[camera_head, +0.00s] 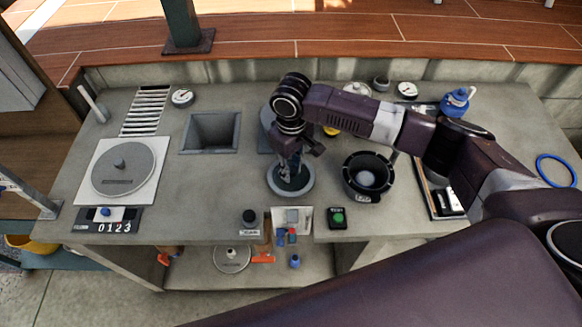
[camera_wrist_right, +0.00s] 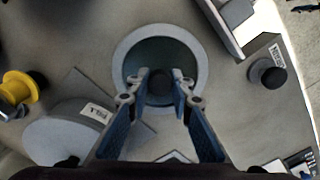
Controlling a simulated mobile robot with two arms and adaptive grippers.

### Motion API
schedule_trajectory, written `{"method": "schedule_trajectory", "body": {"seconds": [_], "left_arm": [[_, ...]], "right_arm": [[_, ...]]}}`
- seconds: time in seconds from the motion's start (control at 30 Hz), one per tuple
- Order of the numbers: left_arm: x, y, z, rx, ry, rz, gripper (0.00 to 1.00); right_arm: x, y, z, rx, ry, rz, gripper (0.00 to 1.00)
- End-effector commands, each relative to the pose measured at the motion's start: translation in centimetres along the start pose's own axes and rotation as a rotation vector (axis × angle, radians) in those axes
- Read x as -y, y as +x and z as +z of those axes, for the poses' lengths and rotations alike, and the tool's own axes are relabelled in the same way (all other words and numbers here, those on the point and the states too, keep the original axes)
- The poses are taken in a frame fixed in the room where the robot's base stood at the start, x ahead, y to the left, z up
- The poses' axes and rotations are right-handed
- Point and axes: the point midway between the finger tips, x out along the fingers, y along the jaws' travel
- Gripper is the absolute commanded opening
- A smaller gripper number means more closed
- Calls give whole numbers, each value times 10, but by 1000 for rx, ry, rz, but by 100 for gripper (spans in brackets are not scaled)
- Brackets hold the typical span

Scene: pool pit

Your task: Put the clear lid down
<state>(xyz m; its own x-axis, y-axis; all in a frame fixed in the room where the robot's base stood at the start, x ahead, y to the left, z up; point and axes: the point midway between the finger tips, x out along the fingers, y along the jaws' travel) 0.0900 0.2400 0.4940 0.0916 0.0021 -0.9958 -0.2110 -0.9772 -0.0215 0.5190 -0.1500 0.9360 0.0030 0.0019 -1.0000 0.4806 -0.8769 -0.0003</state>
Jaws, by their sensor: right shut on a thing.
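In the head view my right gripper (camera_head: 288,170) points down over a round, pale-rimmed thing (camera_head: 290,190) on the middle of the counter. In the right wrist view the two fingers (camera_wrist_right: 161,82) close on a dark knob (camera_wrist_right: 160,92) at its middle. Around the knob is a teal-tinted round area inside a broad grey rim (camera_wrist_right: 127,47); I take this to be the clear lid. I cannot tell whether the lid touches what is below it. My left gripper is not in view.
A black bowl (camera_head: 368,191) stands close to the right of the gripper. A black knob (camera_head: 249,216) and a green button (camera_head: 338,218) are near the front edge. A square basin (camera_head: 210,147) and a round plate (camera_head: 123,172) are to the left. A blue kettle-like thing (camera_head: 455,102) stands at the back right.

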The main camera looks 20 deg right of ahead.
Motion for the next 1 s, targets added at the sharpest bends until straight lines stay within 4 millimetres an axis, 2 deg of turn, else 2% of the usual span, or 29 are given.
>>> {"method": "schedule_trajectory", "body": {"seconds": [0.4, 0.43, 0.6, 0.87, 1.0], "left_arm": [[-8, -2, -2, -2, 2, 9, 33], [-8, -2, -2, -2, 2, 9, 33], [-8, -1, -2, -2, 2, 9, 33], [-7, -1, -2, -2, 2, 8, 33], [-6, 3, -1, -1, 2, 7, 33]], "right_arm": [[0, 7, 0, -2, -1, 0, 0], [0, 8, 0, -1, -1, 0, 21], [0, 8, 0, -1, -1, 0, 38], [0, 7, 0, -2, -1, 1, 38], [0, -3, -1, -3, -1, 0, 38]]}}
